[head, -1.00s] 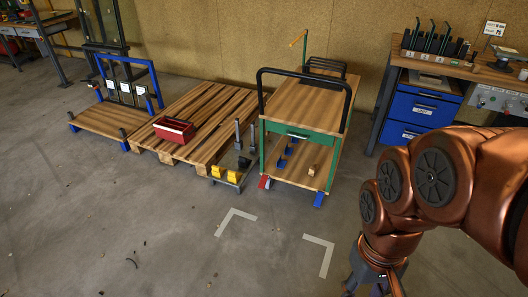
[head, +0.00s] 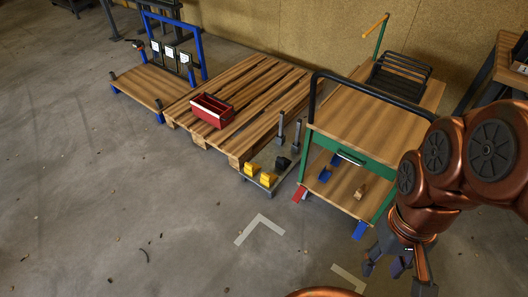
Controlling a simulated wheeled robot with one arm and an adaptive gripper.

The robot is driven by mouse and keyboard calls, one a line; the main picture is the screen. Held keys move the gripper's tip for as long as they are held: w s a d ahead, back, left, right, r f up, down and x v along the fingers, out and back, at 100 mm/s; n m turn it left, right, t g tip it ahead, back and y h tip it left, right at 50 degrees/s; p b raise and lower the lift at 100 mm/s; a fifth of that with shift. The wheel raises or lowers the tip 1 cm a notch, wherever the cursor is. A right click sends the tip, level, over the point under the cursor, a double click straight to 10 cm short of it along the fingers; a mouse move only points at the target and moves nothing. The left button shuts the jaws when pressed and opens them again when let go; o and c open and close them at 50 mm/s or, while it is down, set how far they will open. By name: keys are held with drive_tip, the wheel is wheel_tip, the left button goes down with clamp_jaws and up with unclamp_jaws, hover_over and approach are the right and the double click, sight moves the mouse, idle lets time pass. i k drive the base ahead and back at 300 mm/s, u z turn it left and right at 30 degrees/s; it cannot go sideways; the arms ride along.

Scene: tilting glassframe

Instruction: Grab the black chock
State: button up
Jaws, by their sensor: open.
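The black chock (head: 283,163) is a small dark block on a low grey tray (head: 284,178) on the floor, between the pallet and the green cart. Two yellow chocks (head: 253,170) (head: 268,178) sit on the tray in front of and left of it. Two grey upright posts stand behind it. My gripper (head: 397,274) hangs at the lower right, open and apart from the chock, in front of the cart's right side. I see nothing between its fingers, though they are partly dark.
A green wooden-topped cart (head: 365,120) with a black handle stands right of the tray. A wooden pallet (head: 255,95) carrying a red box (head: 212,110) lies left. A blue-framed cart (head: 150,85) is farther left. White corner marks (head: 262,226) lie on open floor in front.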

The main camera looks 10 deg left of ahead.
sight(282, 163)
drive_tip(key=u, duration=0.95)
drive_tip(key=i, duration=0.85)
drive_tip(key=u, duration=0.95)
